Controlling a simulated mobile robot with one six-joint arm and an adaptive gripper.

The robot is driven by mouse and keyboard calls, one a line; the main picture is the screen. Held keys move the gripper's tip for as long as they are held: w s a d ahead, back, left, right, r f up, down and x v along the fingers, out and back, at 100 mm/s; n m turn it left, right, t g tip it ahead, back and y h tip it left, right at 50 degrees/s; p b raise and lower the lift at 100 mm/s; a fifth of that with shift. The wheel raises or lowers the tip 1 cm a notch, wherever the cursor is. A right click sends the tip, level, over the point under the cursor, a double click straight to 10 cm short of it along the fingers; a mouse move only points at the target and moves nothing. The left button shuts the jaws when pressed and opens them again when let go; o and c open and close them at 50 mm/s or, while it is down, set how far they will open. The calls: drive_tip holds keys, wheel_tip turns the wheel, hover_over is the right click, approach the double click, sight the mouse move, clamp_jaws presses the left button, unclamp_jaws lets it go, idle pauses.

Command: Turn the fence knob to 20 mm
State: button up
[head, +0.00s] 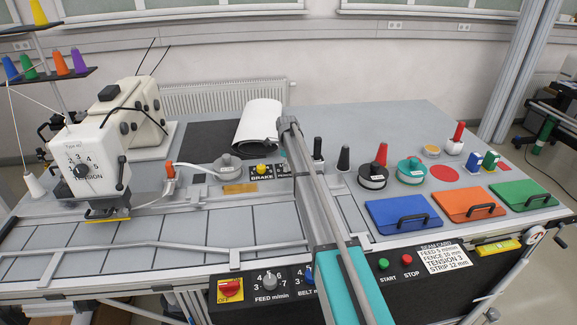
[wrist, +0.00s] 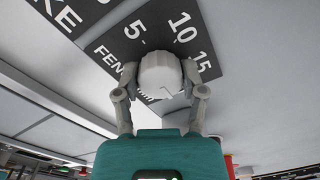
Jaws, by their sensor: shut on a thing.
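In the wrist view, my gripper (wrist: 160,84) has one finger on each side of the pale, round fence knob (wrist: 158,68) and is shut on it. A short light line on the knob slants toward the lower right. The black dial plate (wrist: 106,45) behind shows 5, 10 and 15 and part of the word FENCE. Any 20 mark is hidden or out of sight. In the head view, my arm covers the fence knob and the gripper tips; part of the dark plate (head: 284,170) shows beside the BRAKE label.
A seam card (head: 445,256) on the front panel reads FENCE 10 mm. A yellow brake knob (head: 261,168) stands left of the fence plate. Black and red cones and blue, orange and green lidded boxes (head: 403,214) stand to the right. The sewing head (head: 95,150) is at left.

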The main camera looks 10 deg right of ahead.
drive_tip(key=o, duration=1.2)
drive_tip(key=shift+c, duration=0.2)
